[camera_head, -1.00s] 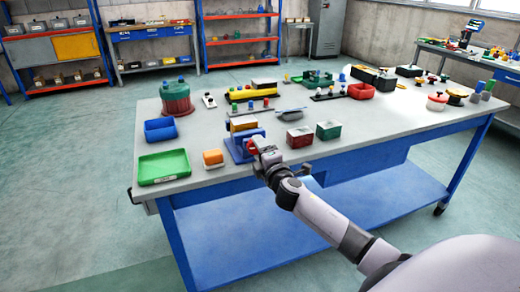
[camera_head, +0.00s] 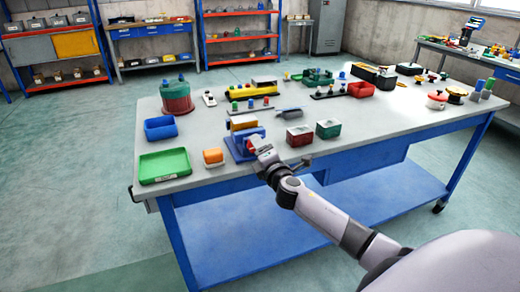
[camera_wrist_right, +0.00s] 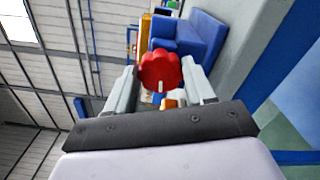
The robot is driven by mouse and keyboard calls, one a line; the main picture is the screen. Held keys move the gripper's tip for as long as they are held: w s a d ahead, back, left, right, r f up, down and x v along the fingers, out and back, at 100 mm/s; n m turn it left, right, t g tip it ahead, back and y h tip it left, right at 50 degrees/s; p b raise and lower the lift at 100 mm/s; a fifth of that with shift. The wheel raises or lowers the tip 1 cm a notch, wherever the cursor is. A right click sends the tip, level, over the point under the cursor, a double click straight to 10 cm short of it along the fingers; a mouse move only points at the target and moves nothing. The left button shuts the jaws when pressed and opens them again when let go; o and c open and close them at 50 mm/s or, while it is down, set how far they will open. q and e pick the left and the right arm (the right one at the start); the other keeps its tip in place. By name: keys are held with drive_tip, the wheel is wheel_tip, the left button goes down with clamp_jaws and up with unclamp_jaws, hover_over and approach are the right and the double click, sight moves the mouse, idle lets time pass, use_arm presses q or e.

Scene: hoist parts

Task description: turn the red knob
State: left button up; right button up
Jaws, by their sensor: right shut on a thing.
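The red knob (camera_wrist_right: 160,72) is a lobed disc with a white mark on its rim, the mark pointing down in the right wrist view. It sits between the two fingers of my right gripper (camera_wrist_right: 161,88), which is shut on it. In the head view my right gripper (camera_head: 261,150) is at the front of a blue block-shaped fixture (camera_head: 238,150) near the table's front edge. The knob is mostly hidden by the gripper there. The blue fixture also shows behind the knob in the right wrist view (camera_wrist_right: 195,38). My left gripper is not in view.
The right front tabletop is clear.

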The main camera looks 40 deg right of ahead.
drive_tip(key=o, duration=1)
drive_tip(key=shift+o, duration=0.2)
drive_tip(key=v, duration=0.7)
drive_tip(key=shift+s, duration=0.15)
